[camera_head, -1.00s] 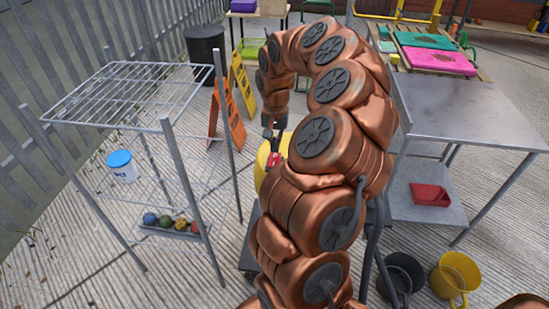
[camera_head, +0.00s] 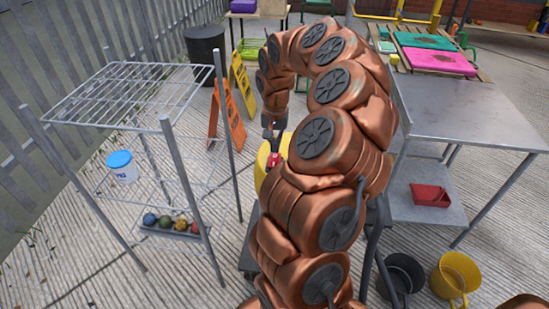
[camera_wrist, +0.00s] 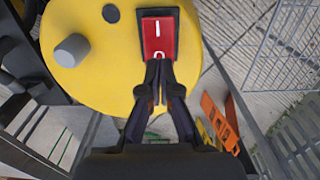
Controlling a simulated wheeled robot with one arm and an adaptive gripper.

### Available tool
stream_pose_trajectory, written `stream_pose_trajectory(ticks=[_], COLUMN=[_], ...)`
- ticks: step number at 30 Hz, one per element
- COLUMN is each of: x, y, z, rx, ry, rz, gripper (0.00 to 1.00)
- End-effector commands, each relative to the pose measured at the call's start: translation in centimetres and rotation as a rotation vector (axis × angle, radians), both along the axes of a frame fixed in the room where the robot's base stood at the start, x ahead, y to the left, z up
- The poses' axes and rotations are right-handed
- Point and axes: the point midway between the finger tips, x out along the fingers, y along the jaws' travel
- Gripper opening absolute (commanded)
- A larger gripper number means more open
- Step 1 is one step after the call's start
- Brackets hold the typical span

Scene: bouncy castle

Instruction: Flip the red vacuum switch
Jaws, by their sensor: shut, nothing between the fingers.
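The red rocker switch (camera_wrist: 158,36) sits in a black frame on the round yellow top of the vacuum (camera_wrist: 105,75) in the wrist view. It bears white "I" and "O" marks. My gripper (camera_wrist: 158,62) is shut and empty, with its fingertips over the end of the switch marked "O". They look to be touching or very close to it; I cannot tell which. In the head view the switch (camera_head: 274,159) is a small red patch below my gripper (camera_head: 271,138), and my arm hides much of the yellow vacuum (camera_head: 263,165).
Orange (camera_head: 226,118) and yellow folding signs stand behind. A metal table (camera_head: 465,110) is on the right, with a red bin (camera_head: 430,195) on its lower shelf.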

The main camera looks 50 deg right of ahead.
Motion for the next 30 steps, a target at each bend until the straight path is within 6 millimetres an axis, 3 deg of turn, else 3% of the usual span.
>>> stream_pose_trajectory(ticks=[30], x=[0.0], y=[0.0], z=[-1.2], rx=[-0.001], ry=[0.001], rz=[0.000], gripper=[0.00])
